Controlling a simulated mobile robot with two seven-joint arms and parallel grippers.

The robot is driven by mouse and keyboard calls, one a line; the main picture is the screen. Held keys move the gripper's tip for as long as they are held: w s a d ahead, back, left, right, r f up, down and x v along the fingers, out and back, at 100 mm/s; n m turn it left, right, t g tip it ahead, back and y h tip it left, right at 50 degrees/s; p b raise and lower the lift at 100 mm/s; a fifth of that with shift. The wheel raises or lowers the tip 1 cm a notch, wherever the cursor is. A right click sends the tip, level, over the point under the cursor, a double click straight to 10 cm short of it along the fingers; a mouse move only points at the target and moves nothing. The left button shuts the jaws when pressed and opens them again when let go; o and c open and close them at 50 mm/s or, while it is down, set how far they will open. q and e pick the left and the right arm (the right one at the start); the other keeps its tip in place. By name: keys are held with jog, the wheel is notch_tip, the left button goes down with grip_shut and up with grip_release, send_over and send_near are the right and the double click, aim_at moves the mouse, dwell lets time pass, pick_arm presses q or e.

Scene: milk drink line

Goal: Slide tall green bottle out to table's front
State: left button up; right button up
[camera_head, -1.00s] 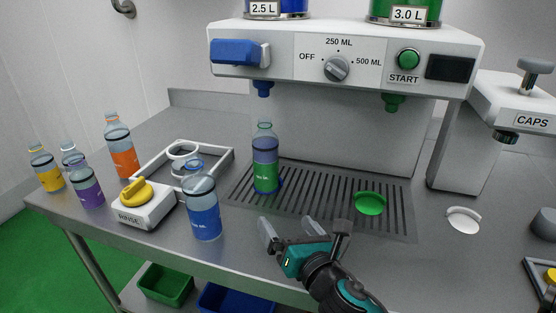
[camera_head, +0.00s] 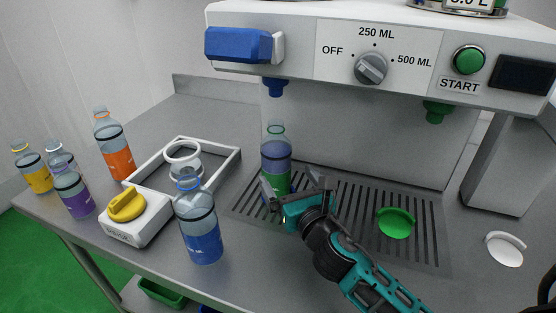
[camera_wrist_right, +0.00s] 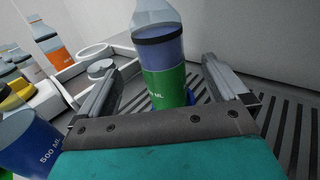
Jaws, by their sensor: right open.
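The tall green bottle (camera_head: 276,155), clear with a dark band and a green label, stands upright on the slotted drip grate below the blue nozzle. My right gripper (camera_head: 292,186) is open in front of its lower part. In the right wrist view the bottle (camera_wrist_right: 165,80) shows between the two spread fingers (camera_wrist_right: 160,82), with a visible gap on each side. Its base is partly hidden by the gripper's palm. My left gripper is not in view.
A blue bottle (camera_head: 199,225) stands left of my gripper, near the table's front. The rinse block (camera_head: 137,218), a white frame (camera_head: 215,148) and the orange, purple and yellow bottles are further left. The blue nozzle (camera_head: 275,86) hangs above the bottle.

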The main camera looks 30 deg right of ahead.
aim_at(274, 169)
jog(key=w, duration=0.6)
jog(key=w+d, duration=0.1)
jog(key=w, duration=0.2)
jog(key=shift+w+d, duration=0.1)
jog(key=shift+w, duration=0.3)
jog(key=shift+c, duration=0.4)
jog(key=shift+c, duration=1.4)
jog(key=c, duration=1.1)
jog(key=s+a, duration=0.1)
jog(key=s, duration=0.1)
jog(key=s+a+p, duration=0.1)
jog(key=shift+s+a, duration=0.1)
jog(key=shift+s, duration=0.3)
jog(key=shift+s+a, duration=0.35)
jog(key=shift+s, duration=0.35)
jog(key=shift+s+r, duration=0.1)
jog(key=s+a, duration=0.2)
jog(key=s, duration=0.1)
jog(key=s+a, duration=0.1)
jog(key=s, duration=0.1)
jog(key=shift+p, duration=0.3)
